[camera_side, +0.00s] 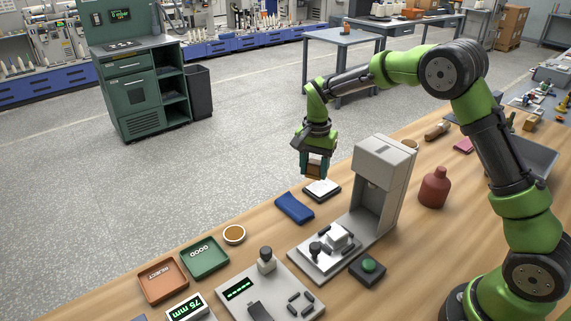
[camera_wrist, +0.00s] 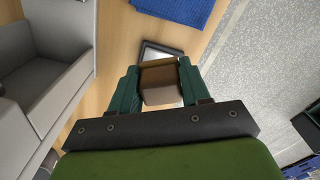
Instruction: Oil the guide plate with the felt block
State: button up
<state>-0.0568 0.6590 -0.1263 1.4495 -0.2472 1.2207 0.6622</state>
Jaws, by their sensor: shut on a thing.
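My gripper (camera_side: 314,169) is shut on the brown felt block (camera_side: 315,166), which sits between the two green fingers. In the wrist view the felt block (camera_wrist: 160,84) fills the space between the fingertips (camera_wrist: 160,90). A small flat plate with a bright top and dark edge, which looks like the guide plate (camera_side: 322,190), lies on the wooden table below the gripper. In the wrist view the plate (camera_wrist: 150,52) is partly hidden behind the block. The block appears held above the plate, apart from it; the block's underside is hidden.
A folded blue cloth (camera_side: 294,208) lies beside the plate. A grey press-like machine (camera_side: 378,185) stands close on the right. A red bottle (camera_side: 434,188), a green-button box (camera_side: 368,268), a small round dish (camera_side: 234,234) and green (camera_side: 220,266) and orange (camera_side: 179,288) trays are also on the table.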

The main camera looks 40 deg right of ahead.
aim_at(314, 191)
jog(key=shift+f, duration=2)
jog(key=shift+d+f, duration=0.25)
jog(key=shift+f, duration=0.25)
jog(key=shift+d+f, duration=0.2)
jog(key=shift+f, duration=0.25)
jog(key=shift+d, duration=4.15)
jog(key=shift+a, duration=4.75)
jog(key=shift+w+d, duration=0.35)
jog(key=shift+d, duration=4.25)
jog(key=shift+a, duration=4.3)
jog(key=shift+a+r, duration=0.1)
jog(key=shift+a, duration=0.15)
jog(key=shift+d+r, duration=0.1)
jog(key=shift+r, duration=3.85)
